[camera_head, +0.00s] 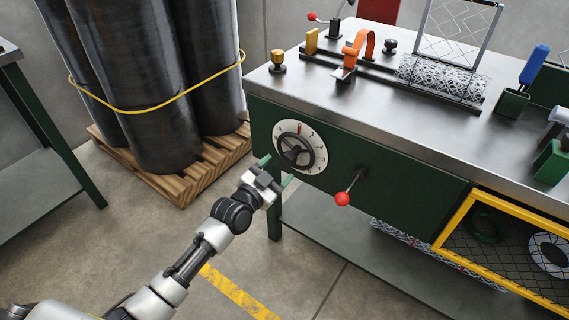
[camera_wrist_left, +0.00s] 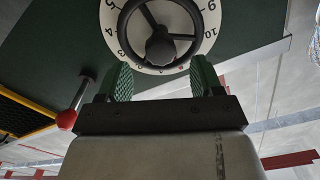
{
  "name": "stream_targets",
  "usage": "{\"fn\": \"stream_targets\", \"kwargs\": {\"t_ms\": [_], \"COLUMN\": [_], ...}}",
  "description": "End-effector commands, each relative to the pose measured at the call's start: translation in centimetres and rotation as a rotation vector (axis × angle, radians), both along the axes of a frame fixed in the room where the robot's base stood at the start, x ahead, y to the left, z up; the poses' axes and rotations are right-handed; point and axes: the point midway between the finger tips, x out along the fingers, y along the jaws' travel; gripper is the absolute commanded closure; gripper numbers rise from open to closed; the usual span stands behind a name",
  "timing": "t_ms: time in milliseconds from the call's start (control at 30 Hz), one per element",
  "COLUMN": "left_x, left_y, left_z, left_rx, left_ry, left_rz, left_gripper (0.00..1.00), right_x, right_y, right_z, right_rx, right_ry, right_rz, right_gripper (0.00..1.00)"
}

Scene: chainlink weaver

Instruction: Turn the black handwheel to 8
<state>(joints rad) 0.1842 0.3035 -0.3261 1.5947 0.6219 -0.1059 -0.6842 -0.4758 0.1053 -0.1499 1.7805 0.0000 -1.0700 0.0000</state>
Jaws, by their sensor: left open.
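The black handwheel (camera_head: 294,151) sits on a round white numbered dial (camera_head: 316,148) on the green front panel of the bench. In the left wrist view the handwheel (camera_wrist_left: 160,45) is just beyond my fingers, with dial numbers such as 3, 4, 5, 9 and 10 readable around it. A red mark shows at the dial's top in the head view; the wheel's exact setting cannot be read. My left gripper (camera_head: 276,171) has green fingertips and is open and empty, close in front of the wheel's lower side. The left gripper (camera_wrist_left: 162,80) appears apart from the wheel. My right gripper is out of view.
A red-knobbed lever (camera_head: 343,197) sticks out of the panel right of the dial. A yellow-framed mesh guard (camera_head: 455,222) is farther right. Black rolls (camera_head: 150,85) stand on a wooden pallet (camera_head: 185,188) at left. The bench top (camera_head: 300,85) carries tools and wire mesh.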

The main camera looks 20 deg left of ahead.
Motion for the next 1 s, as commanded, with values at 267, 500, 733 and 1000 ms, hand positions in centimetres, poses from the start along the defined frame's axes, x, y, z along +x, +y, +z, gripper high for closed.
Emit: {"fn": "stream_targets", "kwargs": {"t_ms": [267, 500, 733, 1000], "left_x": [0.0, 0.0, 0.0, 1.3], "left_y": [0.0, 0.0, 0.0, -0.5], "left_z": [0.2, 0.1, 0.1, 0.1], "left_rx": [-0.392, -0.873, -1.386, -1.876], "left_ry": [0.143, 0.317, 0.502, 0.678], "left_rz": [0.0, 0.001, 0.0, -0.004], "left_gripper": [0.34, 0.34, 0.34, 0.34], "right_x": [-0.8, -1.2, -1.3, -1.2], "right_y": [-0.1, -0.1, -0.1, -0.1], "right_z": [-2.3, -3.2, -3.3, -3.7], "right_rx": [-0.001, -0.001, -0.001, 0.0], "right_ry": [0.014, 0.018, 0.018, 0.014], "right_rz": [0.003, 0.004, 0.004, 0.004], "right_gripper": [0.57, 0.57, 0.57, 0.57]}}
